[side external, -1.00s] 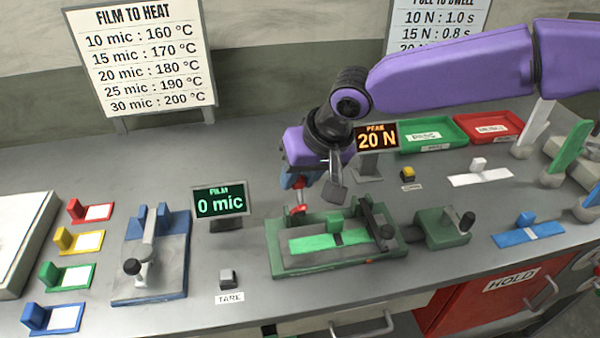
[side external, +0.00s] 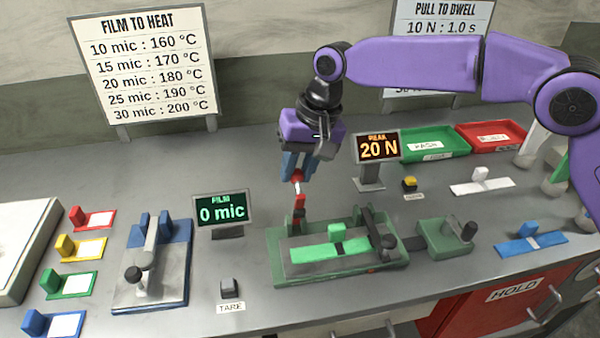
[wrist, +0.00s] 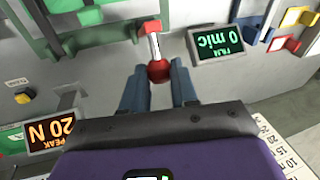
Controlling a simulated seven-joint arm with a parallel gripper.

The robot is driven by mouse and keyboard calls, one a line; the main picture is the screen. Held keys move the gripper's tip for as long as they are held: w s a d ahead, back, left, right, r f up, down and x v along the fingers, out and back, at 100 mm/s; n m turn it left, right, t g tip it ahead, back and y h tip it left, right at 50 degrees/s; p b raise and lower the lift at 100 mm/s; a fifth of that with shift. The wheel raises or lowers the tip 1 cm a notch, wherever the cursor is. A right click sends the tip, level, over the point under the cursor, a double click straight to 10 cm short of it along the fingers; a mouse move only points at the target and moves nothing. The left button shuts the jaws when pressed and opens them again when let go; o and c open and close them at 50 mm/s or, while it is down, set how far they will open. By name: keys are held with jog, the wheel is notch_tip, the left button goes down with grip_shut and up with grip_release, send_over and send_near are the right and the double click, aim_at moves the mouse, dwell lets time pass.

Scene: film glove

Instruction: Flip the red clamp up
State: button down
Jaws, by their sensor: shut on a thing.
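The red clamp (side external: 299,203) stands upright at the left end of the green fixture (side external: 275,249), its lever pointing up with a red knob at the top. In the wrist view the clamp lever (wrist: 154,45) runs between my fingers to its red knob (wrist: 158,71). My gripper (side external: 297,178) is above the fixture's back left, shut on the red knob; it also shows in the wrist view (wrist: 158,88). A light green strip (side external: 318,252) lies on the fixture, under a dark clamp (side external: 376,232) at its right side.
The film display (side external: 220,208) stands left of the fixture and the peak display (side external: 378,147) behind it to the right. A blue fixture (side external: 175,290) is farther left. Green (side external: 462,152) and red (side external: 515,137) trays sit at the back right.

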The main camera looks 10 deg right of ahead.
jog(key=shift+w+d+f, duration=0.1)
jog(key=shift+w, duration=1.75)
jog(key=c, duration=0.9)
grip_release()
jog(key=shift+w, duration=0.1)
jog(key=shift+o, duration=0.2)
jog(key=shift+s, duration=0.2)
jog(key=v, duration=1.7)
jog(key=shift+s, duration=0.15)
